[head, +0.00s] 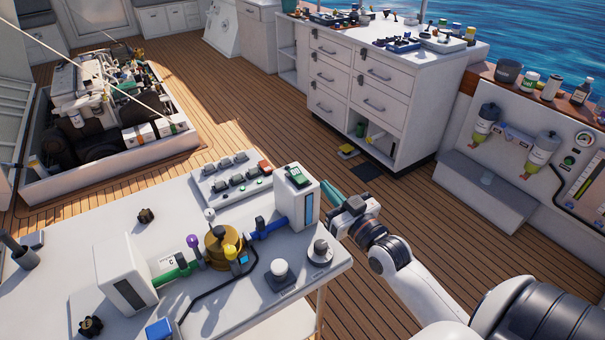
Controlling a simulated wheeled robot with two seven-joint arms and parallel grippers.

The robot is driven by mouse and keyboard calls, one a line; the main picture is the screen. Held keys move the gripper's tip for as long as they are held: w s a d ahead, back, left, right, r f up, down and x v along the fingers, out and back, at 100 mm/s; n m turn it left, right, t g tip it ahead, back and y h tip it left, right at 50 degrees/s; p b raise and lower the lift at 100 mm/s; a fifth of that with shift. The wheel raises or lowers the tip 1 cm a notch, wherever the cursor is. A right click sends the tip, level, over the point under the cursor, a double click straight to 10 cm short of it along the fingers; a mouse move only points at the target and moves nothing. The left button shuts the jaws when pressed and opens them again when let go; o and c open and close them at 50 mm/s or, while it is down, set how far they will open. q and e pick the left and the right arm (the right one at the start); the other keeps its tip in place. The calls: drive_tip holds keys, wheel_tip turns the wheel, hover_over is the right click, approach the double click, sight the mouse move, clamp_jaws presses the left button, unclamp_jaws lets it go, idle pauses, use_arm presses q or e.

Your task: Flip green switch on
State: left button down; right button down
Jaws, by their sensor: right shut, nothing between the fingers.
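A green switch (298,176) sits on top of an upright white box (291,205) at the far right corner of the white table. Its on or off position is too small to tell. My right gripper (332,198) comes in from the right, just right of the box and slightly lower in the picture than the switch. Its teal fingers are shut with nothing between them, and it looks apart from the switch. My left gripper is not in view.
The white table (70,270) holds a switch panel (232,178), a brass fitting (220,247) with valves and pipes, a white block (125,265) and knobs (280,268). An open engine hatch (110,155) lies behind left.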

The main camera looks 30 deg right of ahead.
drive_tip(key=r+p, duration=0.1)
drive_tip(key=p, duration=0.1)
hover_over(302, 179)
drive_tip(key=s, duration=0.2)
drive_tip(key=shift+d, duration=0.1)
drive_tip(key=w+f, duration=0.1)
drive_tip(key=f, duration=0.2)
drive_tip(key=shift+w, duration=0.4)
drive_tip(key=shift+w+f, duration=0.15)
drive_tip(key=shift+f, duration=0.35)
